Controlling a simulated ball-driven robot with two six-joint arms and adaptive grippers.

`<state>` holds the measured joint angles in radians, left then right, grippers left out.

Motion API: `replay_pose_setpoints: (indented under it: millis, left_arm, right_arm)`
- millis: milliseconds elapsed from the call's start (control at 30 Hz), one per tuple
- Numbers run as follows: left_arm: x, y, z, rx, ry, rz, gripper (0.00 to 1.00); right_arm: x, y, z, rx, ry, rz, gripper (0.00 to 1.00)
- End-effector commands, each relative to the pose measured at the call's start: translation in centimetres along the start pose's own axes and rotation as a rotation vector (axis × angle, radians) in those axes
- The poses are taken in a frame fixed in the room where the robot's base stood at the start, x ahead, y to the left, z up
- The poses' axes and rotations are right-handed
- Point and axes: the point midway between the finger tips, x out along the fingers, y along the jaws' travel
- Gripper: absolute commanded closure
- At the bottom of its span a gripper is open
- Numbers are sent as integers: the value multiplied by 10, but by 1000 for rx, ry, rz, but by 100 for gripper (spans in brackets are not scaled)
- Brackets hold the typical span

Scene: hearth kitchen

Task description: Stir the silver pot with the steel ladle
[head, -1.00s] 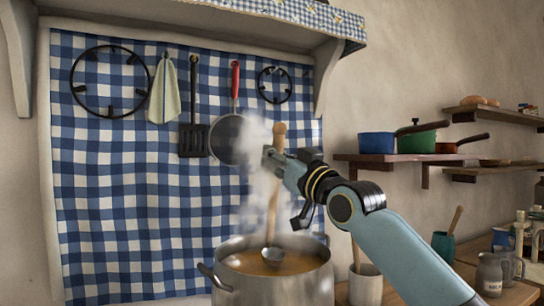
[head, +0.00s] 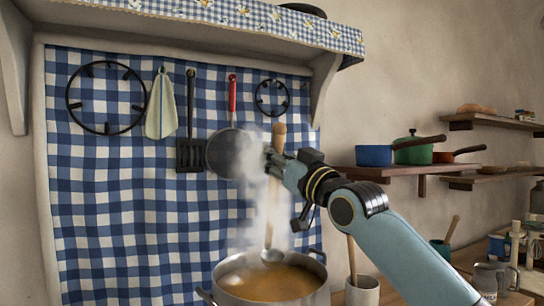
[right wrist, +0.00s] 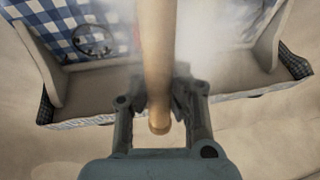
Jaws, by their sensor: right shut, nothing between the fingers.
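The silver pot (head: 222,290) stands at the bottom centre of the head view, holding orange-brown soup (head: 272,285). The steel ladle (head: 271,256) has a long wooden handle and hangs nearly upright, its bowl at the far part of the pot's mouth, seemingly at or just above the soup. My right gripper (head: 272,155) is shut at the handle's upper end, with nothing between its fingers. In the right wrist view the handle (right wrist: 160,50) runs across the fingers, very close to them. Steam blurs the gripper tip. My left gripper is out of view.
A checked cloth backs the pot, with a black spatula (head: 190,150) and a red-handled pan (head: 228,153) hanging there. A shelf with a blue pan (head: 374,155) and a green pot (head: 414,150) is behind my right arm. A white crock (head: 362,291) stands right of the pot.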

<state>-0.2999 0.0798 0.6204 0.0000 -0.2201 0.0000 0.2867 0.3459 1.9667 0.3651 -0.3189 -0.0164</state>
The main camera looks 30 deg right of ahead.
Motion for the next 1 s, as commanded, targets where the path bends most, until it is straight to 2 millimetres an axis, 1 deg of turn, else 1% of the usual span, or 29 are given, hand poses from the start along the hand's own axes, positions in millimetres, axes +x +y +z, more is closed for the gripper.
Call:
replay_pose_setpoints:
  millis: [367, 467, 800, 900, 1000]
  left_arm:
    - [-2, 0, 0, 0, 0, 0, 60]
    - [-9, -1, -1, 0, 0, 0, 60]
    - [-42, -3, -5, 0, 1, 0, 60]
    - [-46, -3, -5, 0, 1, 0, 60]
    - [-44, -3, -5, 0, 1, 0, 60]
  right_arm:
    - [1, 0, -3, 0, 1, 0, 100]
    - [4, 1, -10, 0, 1, 0, 100]
    - [16, 3, -46, 0, 2, 0, 100]
    - [17, 3, -49, 0, 1, 0, 100]
    - [17, 3, -48, 0, 1, 0, 100]
